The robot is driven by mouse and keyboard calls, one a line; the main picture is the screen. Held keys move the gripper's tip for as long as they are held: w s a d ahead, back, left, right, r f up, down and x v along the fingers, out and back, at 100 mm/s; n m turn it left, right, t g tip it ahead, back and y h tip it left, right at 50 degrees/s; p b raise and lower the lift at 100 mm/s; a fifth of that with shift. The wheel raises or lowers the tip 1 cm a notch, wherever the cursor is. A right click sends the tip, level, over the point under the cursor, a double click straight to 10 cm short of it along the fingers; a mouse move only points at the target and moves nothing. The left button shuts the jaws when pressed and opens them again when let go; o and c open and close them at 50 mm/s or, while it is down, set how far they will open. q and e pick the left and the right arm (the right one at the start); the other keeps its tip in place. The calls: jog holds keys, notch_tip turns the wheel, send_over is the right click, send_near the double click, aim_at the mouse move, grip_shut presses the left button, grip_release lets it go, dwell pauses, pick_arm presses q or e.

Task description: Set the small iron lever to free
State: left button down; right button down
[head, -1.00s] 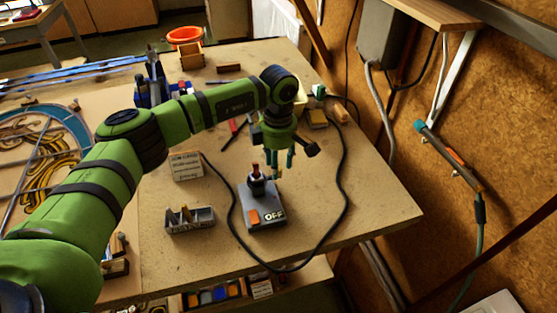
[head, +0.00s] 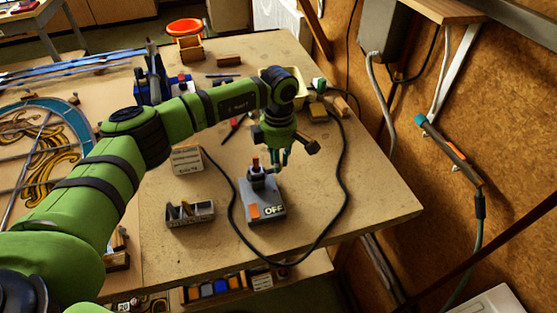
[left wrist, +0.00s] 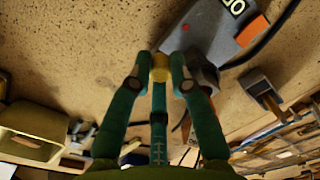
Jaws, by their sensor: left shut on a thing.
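My left gripper (head: 279,164) points down just right of that post. In the left wrist view, its two green fingers (left wrist: 160,74) are shut on a small yellow knob (left wrist: 160,66), close beside the grey box (left wrist: 215,32). What the knob is fixed to is hidden, and I cannot tell the lever's setting. My right gripper is not in view.
A dark cable (head: 341,185) loops around the box. A small grey tray (head: 190,215) and a lettered block (head: 187,159) lie to the left. A yellow block (head: 317,112) lies behind. The bench's right front corner is clear.

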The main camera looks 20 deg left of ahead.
pick_arm(q)
jog(key=n+b, duration=0.1)
jog(key=n, duration=0.1)
jog(key=w+a+n+b, duration=0.1)
jog(key=n+b, duration=0.1)
jog(key=w+a+n+b, duration=0.1)
jog(key=n+b, duration=0.1)
jog(key=shift+a+f, duration=0.2)
jog(key=shift+a, duration=0.05)
jog(key=shift+a+r+n+b, duration=0.1)
jog(key=shift+a+n+b, duration=0.45)
jog(key=shift+n, duration=0.9)
jog(key=shift+a+f+n+b, duration=0.1)
jog(key=shift+a+n+b, duration=0.2)
jog(key=shift+a+n, duration=0.9)
jog(key=shift+a+r+n+b, duration=0.1)
jog(key=shift+a+n+b, duration=0.3)
jog(key=shift+n, duration=1.35)
jog(key=c, duration=1.1)
grip_release()
